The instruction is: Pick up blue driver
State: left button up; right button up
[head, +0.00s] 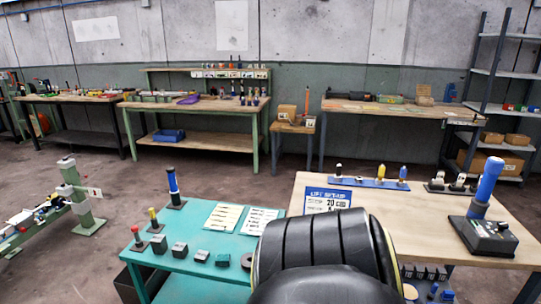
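Several blue-handled things stand ahead, and I cannot tell for certain which is the blue driver. A large blue handle (487,181) stands tilted on a dark base box (484,236) at the right of the wooden table. A small blue-topped tool (403,173) stands in a blue rack at that table's back edge. A dark upright tool with a blue band (173,184) stands on the teal table at left. My dark arm link fills the lower middle and hides parts of both tables. Neither gripper shows.
The teal table (212,245) holds several small blocks and two paper sheets. The wooden table (440,218) has a blue-and-white sign (327,199) and a yellow-topped tool (381,173). Workbenches and a shelf (493,104) line the back wall. Open floor (235,172) lies between.

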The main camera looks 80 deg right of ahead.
aim_at(495, 167)
jog(key=z, duration=4.65)
jog(key=i, duration=0.7)
jog(key=z, duration=0.6)
jog(key=i, duration=1.2)
jog(key=u, duration=0.55)
